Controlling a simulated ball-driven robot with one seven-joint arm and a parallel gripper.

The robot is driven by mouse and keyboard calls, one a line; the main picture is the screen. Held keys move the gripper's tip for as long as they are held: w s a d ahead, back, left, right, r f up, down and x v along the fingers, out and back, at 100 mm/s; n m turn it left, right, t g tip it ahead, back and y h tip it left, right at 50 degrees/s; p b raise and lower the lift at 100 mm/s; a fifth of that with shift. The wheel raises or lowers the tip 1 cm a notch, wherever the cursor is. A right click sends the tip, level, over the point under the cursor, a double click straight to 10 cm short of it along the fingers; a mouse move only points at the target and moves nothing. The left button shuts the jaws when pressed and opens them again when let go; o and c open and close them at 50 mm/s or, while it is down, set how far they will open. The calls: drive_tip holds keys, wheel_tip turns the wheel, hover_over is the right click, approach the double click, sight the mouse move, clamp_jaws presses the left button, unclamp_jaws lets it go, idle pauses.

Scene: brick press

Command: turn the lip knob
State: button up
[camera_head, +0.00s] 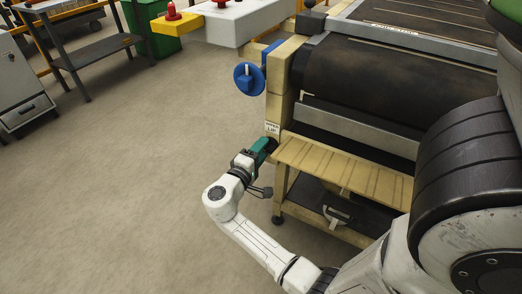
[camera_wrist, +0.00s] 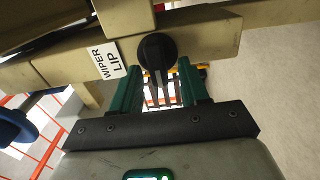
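The lip knob (camera_wrist: 157,50) is round and black, with a narrow part pointing down toward my gripper in the wrist view. It sits on a beige beam beside a white label (camera_wrist: 107,60) reading "WIPER LIP". My gripper (camera_wrist: 158,76) has two green fingers, spread apart, with the knob ahead of and between their tips. I see gaps beside the knob's narrow part; whether a finger touches the knob I cannot tell. In the head view my gripper (camera_head: 265,146) is at the corner of the press frame, just under the label (camera_head: 272,128). The knob is hidden there.
A blue handwheel (camera_head: 249,78) is on the press frame above; it also shows at the wrist view's left edge (camera_wrist: 14,128). A slatted wooden shelf (camera_head: 340,167) extends right of my gripper. The floor (camera_head: 150,150) to the left is clear.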

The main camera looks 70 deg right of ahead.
drive_tip(key=shift+a, duration=0.1)
drive_tip(key=v, duration=1)
drive_tip(key=shift+a+p, duration=0.3)
drive_tip(key=shift+p, duration=0.15)
drive_tip(key=shift+w, duration=0.15)
drive_tip(key=s+a+f+t+y, duration=0.2)
drive_tip(key=s+a+f+y, duration=0.2)
drive_tip(key=s+f+y, duration=0.35)
drive_tip(key=s+a+f+n+t+y, duration=0.2)
drive_tip(key=s+a+t+y, duration=0.1)
drive_tip(key=a+y, duration=0.8)
drive_tip(key=a+r+h+p, duration=0.1)
drive_tip(key=a+r+p, duration=0.2)
drive_tip(key=r+p, duration=1.5)
drive_tip(key=shift+w+r+p, duration=0.2)
drive_tip(key=shift+r+p, duration=0.15)
drive_tip(key=shift+r, duration=0.05)
